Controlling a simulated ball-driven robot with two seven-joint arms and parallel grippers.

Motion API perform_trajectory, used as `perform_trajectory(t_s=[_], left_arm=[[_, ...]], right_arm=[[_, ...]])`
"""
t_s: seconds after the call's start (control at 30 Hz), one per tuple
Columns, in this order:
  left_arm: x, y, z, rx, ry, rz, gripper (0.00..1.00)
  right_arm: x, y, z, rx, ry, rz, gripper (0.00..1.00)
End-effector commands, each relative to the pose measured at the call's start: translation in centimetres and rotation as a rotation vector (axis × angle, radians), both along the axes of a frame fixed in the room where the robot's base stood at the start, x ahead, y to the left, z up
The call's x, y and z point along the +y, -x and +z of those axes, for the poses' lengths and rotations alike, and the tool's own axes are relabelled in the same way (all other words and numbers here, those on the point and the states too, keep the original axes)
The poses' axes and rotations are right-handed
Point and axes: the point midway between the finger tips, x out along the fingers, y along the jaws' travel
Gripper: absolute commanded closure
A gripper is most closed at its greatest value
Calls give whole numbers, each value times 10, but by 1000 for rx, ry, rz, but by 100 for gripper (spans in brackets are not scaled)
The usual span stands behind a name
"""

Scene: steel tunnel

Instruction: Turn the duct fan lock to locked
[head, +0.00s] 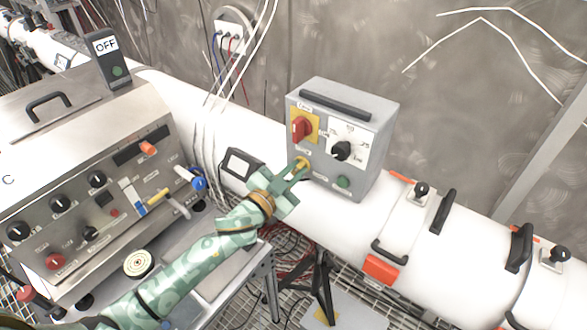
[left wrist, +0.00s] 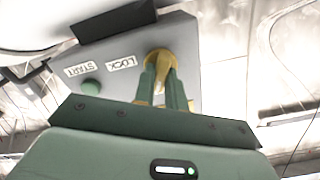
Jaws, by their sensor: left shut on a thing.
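The duct fan lock is a small yellow knob (head: 302,162) low on the left of the grey control box's front (head: 328,178). In the left wrist view the yellow lock (left wrist: 158,57) sits beside a label reading LOCK, with a green START button (left wrist: 91,89) to the left. My left gripper (head: 296,171) has its fingers on both sides of the lock and is shut on it. The fingers (left wrist: 161,88) hide part of the knob, so I cannot tell which way it is turned. My right gripper is not in view.
The box also carries a red switch (head: 300,128) on a yellow plate and a black dial (head: 341,151). A white duct (head: 440,235) runs behind and to the right. A steel control console (head: 90,190) stands at the left.

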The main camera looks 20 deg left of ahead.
Motion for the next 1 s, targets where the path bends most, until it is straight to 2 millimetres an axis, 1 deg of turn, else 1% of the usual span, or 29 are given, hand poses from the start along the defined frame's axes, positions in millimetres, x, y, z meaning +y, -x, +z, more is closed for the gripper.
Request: perform_trajectory(t_s=[0.4,0.8,1.0], left_arm=[[-1,0,-1,-134,-372,-1,100],[-2,1,-3,-261,-721,-1,100],[-2,1,-4,-313,-864,-1,100]], right_arm=[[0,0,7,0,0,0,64],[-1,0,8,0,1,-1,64],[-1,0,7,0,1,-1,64]])
